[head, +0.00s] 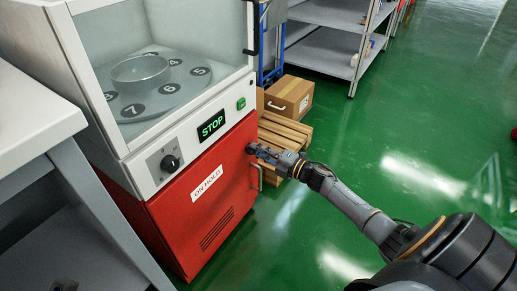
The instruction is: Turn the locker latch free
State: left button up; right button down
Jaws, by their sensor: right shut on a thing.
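The locker (178,233) is the red lower door of a white cabinet, with an "ON HOLD" label (207,182) and vent slots. My right gripper (254,149) reaches in from the right and is shut at the door's upper right edge. It is shut on the latch, which is mostly hidden by the fingers, so its angle cannot be told. A metal door handle (257,177) hangs just below the gripper. My left gripper is not in view.
Above the door are a black knob (170,163), a green "STOP" display (211,125) and a glass case with a numbered turntable (160,92). A pallet (284,134) with a cardboard box (290,97) stands behind. A grey bench (35,115) is at left. Green floor is clear at right.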

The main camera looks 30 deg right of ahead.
jog(key=shift+w+r, duration=0.1)
jog(key=shift+r, duration=0.1)
jog(key=c, duration=1.4)
grip_release()
jog(key=shift+o, duration=0.2)
jog(key=shift+a+f, duration=0.1)
jog(key=shift+f, duration=0.1)
jog(key=v, duration=1.2)
